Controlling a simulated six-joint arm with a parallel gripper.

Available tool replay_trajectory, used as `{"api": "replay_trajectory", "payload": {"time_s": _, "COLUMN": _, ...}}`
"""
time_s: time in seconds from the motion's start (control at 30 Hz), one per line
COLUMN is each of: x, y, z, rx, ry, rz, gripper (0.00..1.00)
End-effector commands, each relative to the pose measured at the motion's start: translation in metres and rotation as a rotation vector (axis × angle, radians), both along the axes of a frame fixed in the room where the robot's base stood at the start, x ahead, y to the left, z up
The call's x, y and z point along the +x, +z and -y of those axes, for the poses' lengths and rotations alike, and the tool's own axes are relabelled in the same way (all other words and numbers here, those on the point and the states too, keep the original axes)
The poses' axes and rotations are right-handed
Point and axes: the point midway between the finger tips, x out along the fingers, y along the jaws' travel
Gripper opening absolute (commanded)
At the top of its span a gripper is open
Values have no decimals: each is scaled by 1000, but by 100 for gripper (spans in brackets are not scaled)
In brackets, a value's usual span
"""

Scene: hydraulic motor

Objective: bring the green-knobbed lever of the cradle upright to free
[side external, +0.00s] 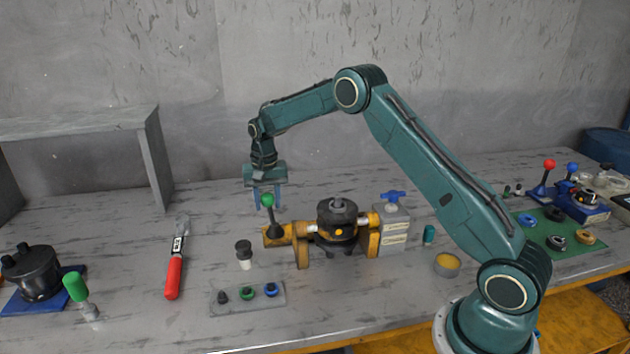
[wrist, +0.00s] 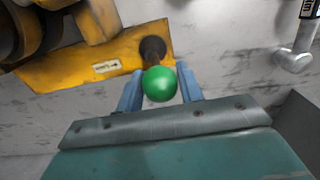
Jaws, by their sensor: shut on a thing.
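The yellow cradle (side external: 301,258) stands mid-table and holds a dark hydraulic motor (side external: 337,222) between its supports. Its lever has a green knob (side external: 267,200) and a dark base, at the cradle's left end; the lever looks close to upright, with a slight lean in the side view. My gripper (side external: 267,202) points down over the lever, its blue fingers on both sides of the green knob. In the wrist view the green knob (wrist: 160,84) sits between the two fingertips (wrist: 160,88), and the gripper is shut on it. The yellow cradle plate (wrist: 95,70) carries a small arrow label.
A blue-handled valve block (side external: 392,225) stands right of the cradle. In front lie a grey tray with several small parts (side external: 247,297) and a black-capped piece (side external: 244,254). A red-handled tool (side external: 174,270) lies left. A grey shelf (side external: 150,160) stands at the back left.

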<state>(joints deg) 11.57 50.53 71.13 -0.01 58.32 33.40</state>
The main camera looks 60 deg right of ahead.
Motion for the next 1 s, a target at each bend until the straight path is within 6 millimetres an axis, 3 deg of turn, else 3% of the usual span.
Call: {"api": "replay_trajectory", "payload": {"time_s": 1.0, "x": -13, "y": 0, "z": 13, "rx": -1, "ry": -5, "rz": -5, "gripper": 24}}
